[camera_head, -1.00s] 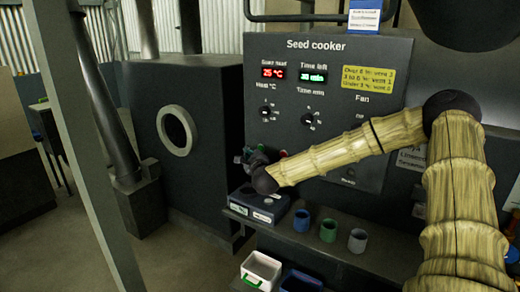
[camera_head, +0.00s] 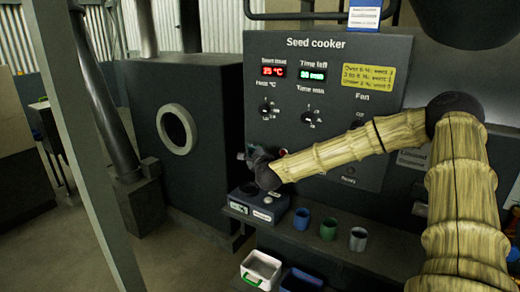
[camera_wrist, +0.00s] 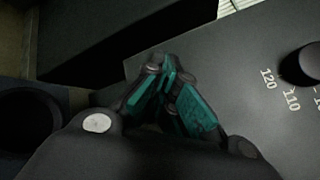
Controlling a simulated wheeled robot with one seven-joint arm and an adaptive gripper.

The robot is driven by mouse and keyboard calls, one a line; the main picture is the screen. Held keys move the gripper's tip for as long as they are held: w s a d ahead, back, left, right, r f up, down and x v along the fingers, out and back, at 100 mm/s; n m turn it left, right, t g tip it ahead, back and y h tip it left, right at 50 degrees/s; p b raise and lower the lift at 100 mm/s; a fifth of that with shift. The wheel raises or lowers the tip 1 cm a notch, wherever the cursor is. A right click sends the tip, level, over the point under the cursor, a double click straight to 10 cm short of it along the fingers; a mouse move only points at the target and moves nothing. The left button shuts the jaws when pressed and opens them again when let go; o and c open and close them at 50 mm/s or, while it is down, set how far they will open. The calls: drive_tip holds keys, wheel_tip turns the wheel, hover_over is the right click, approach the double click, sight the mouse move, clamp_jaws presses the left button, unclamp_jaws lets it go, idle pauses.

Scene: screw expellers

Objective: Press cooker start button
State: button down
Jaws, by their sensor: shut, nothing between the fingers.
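The seed cooker's dark control panel (camera_head: 335,105) stands in the middle of the head view. A small red spot (camera_head: 283,152), apparently a button, shows below the heat dial, partly behind my arm. No start button can be clearly made out; my wrist and gripper cover part of the panel's lower left. My gripper (camera_head: 246,156) is at the panel's lower left edge. In the wrist view its teal fingers (camera_wrist: 168,75) are shut and empty, beside the panel face (camera_wrist: 235,75). I cannot tell whether the fingertips touch the panel.
The heat dial (camera_head: 267,109) and time dial (camera_head: 311,117) sit above my forearm. Below the gripper, a small device (camera_head: 258,203) and blue, green and grey cups (camera_head: 328,228) stand on a shelf. A dark cabinet with a round opening (camera_head: 177,129) is to the left.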

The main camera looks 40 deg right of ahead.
drive_tip(key=shift+w+d+b, duration=0.35)
drive_tip(key=shift+d+b, duration=0.1)
drive_tip(key=shift+d, duration=0.3)
idle(1.8)
drive_tip(key=shift+a, duration=0.1)
drive_tip(key=shift+s+a, duration=0.35)
drive_tip(key=shift+a, duration=0.35)
drive_tip(key=a, duration=0.1)
drive_tip(key=s+a+b, duration=0.1)
drive_tip(key=a, duration=0.1)
drive_tip(key=s+a, duration=0.1)
drive_tip(key=shift+a+b, duration=0.3)
drive_tip(key=shift+b, duration=0.05)
idle(0.4)
idle(0.7)
